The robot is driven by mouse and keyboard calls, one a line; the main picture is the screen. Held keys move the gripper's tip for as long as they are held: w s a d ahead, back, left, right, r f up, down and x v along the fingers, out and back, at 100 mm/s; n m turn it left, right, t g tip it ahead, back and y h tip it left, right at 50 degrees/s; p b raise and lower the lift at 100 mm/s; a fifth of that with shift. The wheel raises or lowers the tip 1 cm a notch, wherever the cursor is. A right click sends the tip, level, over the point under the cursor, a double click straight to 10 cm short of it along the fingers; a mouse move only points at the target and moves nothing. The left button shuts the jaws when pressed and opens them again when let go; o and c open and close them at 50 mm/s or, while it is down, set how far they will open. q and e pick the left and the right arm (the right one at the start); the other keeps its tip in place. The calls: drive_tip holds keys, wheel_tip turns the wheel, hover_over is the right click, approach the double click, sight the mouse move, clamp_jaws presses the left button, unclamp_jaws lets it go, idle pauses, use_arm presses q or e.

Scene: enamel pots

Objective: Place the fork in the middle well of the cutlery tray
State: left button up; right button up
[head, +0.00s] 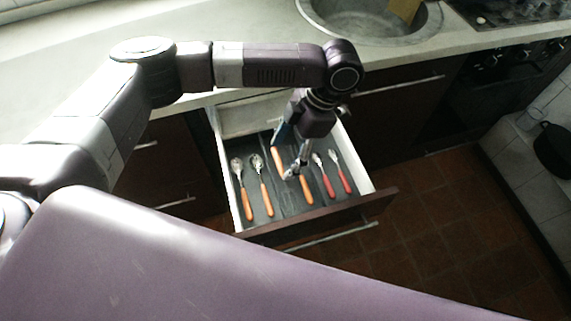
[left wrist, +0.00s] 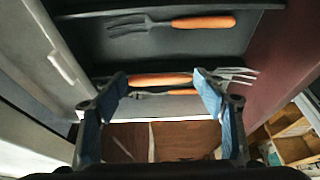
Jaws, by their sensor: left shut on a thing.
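My left gripper (head: 291,175) reaches down into the open drawer, over the middle of the dark cutlery tray (head: 287,204). It is shut on an orange-handled fork (head: 278,158). In the left wrist view the fork's handle (left wrist: 160,80) shows between the blue finger pads, and its tines stick out beyond the right finger. The fork appears raised above the tray floor, lengthwise along the drawer. Another orange-handled fork (left wrist: 200,22) lies in a well beside it; its handle (head: 306,188) shows right of the gripper in the head view. My right gripper is not in view.
Two orange-handled spoons (head: 248,205) lie at the tray's left, and two red-handled utensils (head: 328,186) at its right. White drawer walls (head: 228,190) and the brown drawer front (head: 385,200) bound the space. The worktop with a sink (head: 370,25) lies behind.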

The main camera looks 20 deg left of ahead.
sight(285, 166)
use_arm(q)
drive_tip(key=shift+f, duration=0.7)
wheel_tip(285, 166, down, 4)
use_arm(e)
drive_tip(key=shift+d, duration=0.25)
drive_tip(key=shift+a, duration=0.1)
use_arm(q)
drive_tip(key=shift+f, duration=0.15)
drive_tip(key=o, duration=1.1)
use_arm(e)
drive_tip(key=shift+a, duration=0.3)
